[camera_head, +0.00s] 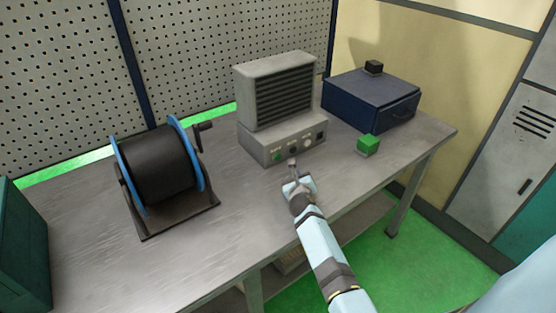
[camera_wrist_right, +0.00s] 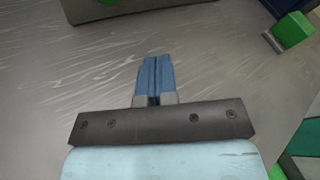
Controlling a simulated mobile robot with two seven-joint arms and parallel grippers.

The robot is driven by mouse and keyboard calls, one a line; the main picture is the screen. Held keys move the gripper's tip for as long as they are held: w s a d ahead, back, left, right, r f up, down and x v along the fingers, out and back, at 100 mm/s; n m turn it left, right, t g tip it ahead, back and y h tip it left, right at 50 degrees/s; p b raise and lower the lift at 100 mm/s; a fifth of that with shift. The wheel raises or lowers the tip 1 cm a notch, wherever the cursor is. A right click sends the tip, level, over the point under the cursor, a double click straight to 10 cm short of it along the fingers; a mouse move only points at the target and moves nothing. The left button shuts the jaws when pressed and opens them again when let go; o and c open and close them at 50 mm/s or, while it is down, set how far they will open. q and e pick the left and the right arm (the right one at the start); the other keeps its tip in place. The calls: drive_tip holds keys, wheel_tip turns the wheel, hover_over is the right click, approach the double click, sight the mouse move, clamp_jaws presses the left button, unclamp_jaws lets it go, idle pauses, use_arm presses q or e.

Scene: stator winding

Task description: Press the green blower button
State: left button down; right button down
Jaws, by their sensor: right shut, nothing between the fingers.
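The grey blower (camera_head: 277,105) stands upright on the metal table, with a dark louvred grille above a control panel. The green blower button (camera_head: 276,156) is at the left of its front panel. The panel's lower part (camera_wrist_right: 150,8) shows at the top of the right wrist view, with a bit of green at its edge. My right gripper (camera_head: 293,165) is just in front of the blower's base, apart from the button and to its right. Its fingers (camera_wrist_right: 155,75) are shut and empty, pointing toward the blower. My left gripper is not in view.
A black spool with blue flanges and a crank (camera_head: 158,172) stands at left. A blue box (camera_head: 362,98) with a black knob is behind right. A green cube (camera_head: 368,145) sits right of my gripper; it also shows in the wrist view (camera_wrist_right: 294,30). The table front (camera_head: 230,225) is clear.

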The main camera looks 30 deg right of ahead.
sight(285, 174)
drive_tip(key=w+b, duration=0.1)
drive_tip(key=w, duration=0.1)
drive_tip(key=w+b, duration=0.1)
drive_tip(key=w, duration=0.2)
drive_tip(key=shift+a+f+b, duration=0.15)
drive_tip(key=shift+a+b, duration=0.05)
drive_tip(key=shift+b, duration=0.15)
drive_tip(key=shift+w+a, duration=0.1)
drive_tip(key=shift+w, duration=0.95)
idle(0.6)
drive_tip(key=shift+w, duration=0.15)
drive_tip(key=shift+w+b, duration=0.25)
drive_tip(key=shift+b, duration=0.05)
